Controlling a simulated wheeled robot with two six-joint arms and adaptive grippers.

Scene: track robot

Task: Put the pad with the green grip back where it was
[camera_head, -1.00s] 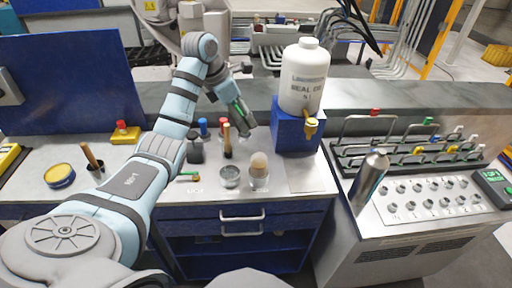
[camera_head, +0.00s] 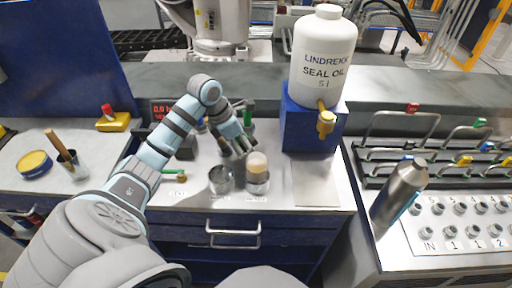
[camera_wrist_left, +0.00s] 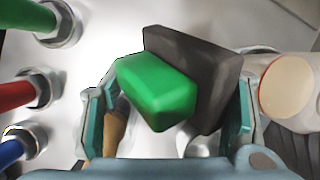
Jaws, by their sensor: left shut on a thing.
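The pad with the green grip (camera_wrist_left: 155,88) is between my left gripper's fingers (camera_wrist_left: 168,112) in the left wrist view. Its dark grey block (camera_wrist_left: 205,75) is tilted across them. My left gripper (camera_head: 240,146) is shut on the pad, low over the metal bench top behind the glass cup (camera_head: 221,180). The pad is mostly hidden by my gripper in the head view. I cannot tell whether its underside touches the bench. My right gripper is not in view.
Green (camera_wrist_left: 28,22), red (camera_wrist_left: 16,95) and blue (camera_wrist_left: 10,150) handles stand in metal sockets beside the gripper. A holder with a pale round top (camera_head: 257,163) stands close on the right. The seal oil bottle (camera_head: 322,55) sits on a blue stand (camera_head: 305,128).

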